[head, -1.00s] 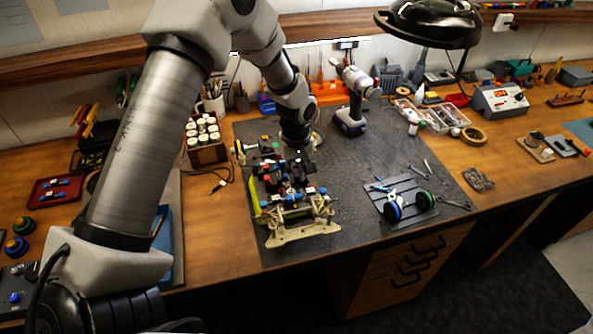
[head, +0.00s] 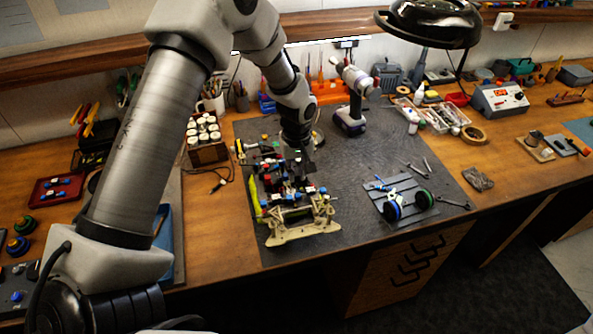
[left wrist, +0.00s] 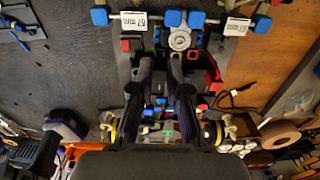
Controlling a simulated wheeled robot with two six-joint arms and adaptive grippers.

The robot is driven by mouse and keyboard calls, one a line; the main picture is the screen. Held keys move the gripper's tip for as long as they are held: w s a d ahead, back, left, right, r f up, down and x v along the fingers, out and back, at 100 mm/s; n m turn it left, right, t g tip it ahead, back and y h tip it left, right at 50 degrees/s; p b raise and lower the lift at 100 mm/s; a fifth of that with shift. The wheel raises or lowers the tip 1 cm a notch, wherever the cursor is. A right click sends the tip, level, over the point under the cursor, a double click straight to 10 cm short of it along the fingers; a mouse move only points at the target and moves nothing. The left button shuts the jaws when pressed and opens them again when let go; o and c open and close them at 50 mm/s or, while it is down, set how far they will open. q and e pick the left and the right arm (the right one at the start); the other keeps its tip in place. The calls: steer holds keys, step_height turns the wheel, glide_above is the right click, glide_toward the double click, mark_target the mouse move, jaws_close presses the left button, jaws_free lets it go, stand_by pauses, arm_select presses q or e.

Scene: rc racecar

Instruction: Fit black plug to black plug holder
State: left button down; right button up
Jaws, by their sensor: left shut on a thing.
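The RC car chassis (head: 300,231) stands on the dark mat, with its tan bumper toward me and red, blue and black parts along its middle. My left gripper (head: 301,160) points down over the rear half of the chassis. In the left wrist view its two black fingers (left wrist: 162,68) are close together over the chassis, shut on a small dark thing that I take as the black plug. The fingers and dark parts hide most of it. I cannot pick out the black plug holder among the black chassis parts, nor tell whether plug and holder touch. My right gripper is not in view.
A grey tray (head: 411,214) with blue and green wheels lies to the right of the car. A cordless drill (head: 350,117) stands behind it. A rack of white bottles (head: 207,150) stands at left. The mat between car and tray is clear.

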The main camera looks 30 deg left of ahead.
mark_target(296, 174)
arm_select(q)
steer(key=shift+f+b, duration=0.4)
steer(key=shift+f, duration=0.7)
stand_by(0.3)
steer(key=c, duration=1.1)
jaws_free()
step_height(296, 174, up, 12)
steer(key=shift+f, duration=0.1)
